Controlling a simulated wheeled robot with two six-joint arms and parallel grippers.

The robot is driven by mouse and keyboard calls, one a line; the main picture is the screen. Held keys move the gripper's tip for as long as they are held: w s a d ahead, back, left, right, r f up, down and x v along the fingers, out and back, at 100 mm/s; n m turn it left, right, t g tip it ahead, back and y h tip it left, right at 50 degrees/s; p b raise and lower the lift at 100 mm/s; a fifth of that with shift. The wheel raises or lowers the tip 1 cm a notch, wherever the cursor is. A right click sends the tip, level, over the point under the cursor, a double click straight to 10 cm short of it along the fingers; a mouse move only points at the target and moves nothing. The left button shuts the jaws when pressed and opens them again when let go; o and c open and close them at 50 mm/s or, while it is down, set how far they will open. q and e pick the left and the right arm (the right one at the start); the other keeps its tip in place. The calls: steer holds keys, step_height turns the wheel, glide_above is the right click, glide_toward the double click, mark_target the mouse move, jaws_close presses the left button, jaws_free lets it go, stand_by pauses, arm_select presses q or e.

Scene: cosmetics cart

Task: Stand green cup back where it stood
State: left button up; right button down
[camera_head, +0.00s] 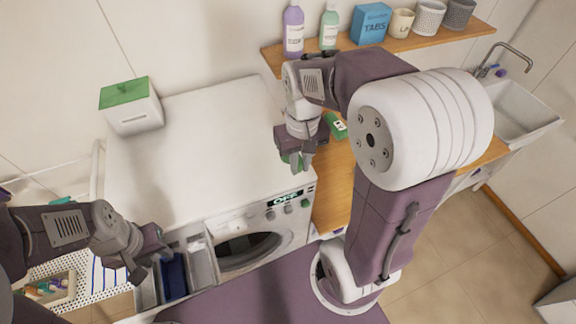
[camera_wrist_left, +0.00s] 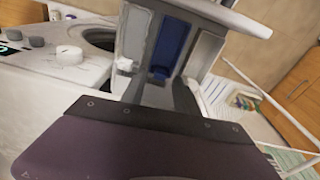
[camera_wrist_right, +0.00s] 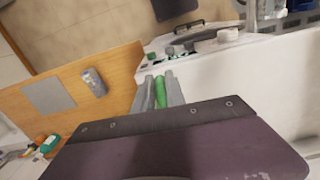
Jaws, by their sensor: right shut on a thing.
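My right gripper (camera_head: 296,160) is shut on a small green thing, which I take to be the green cup (camera_wrist_right: 160,92). It holds the cup above the front right part of the white washing machine top (camera_head: 200,140). The fingers hide much of the cup, and I cannot tell how high it is. My left gripper (camera_head: 150,265) is at the open detergent drawer (camera_head: 205,262) of the washing machine. Its fingers look apart and empty. In the left wrist view the drawer (camera_wrist_left: 205,50) shows grey, blue and white compartments just beyond the fingers.
A white box with a green lid (camera_head: 130,105) stands at the machine's back left. A wooden counter (camera_wrist_right: 120,75) adjoins the machine, with a grey item (camera_wrist_right: 95,82) and a green pack (camera_head: 335,125). A shelf (camera_head: 400,45) holds bottles and pots. The machine top's middle is clear.

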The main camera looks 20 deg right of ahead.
steer(key=shift+w+a+f+p, duration=0.15)
steer(key=shift+w+a+f, duration=0.25)
steer(key=shift+w, duration=0.2)
steer(key=shift+w+a+f+p, duration=0.15)
steer(key=shift+w+a+f, duration=0.15)
steer(key=shift+w+a, duration=0.25)
steer(key=shift+a+f, duration=0.1)
steer(key=shift+f, duration=0.05)
steer(key=shift+s, duration=0.1)
step_height(320, 180, down, 4)
steer(key=shift+s+r+p, duration=0.1)
steer(key=shift+r+p, duration=0.05)
steer(key=shift+p, duration=0.55)
steer(key=shift+w+f, duration=0.2)
steer(key=shift+w, duration=0.1)
steer(key=shift+s+f, duration=0.1)
steer(key=shift+f, duration=0.05)
steer(key=c, duration=1.4)
jaws_free()
steer(key=shift+s, duration=0.2)
steer(key=shift+w, duration=0.15)
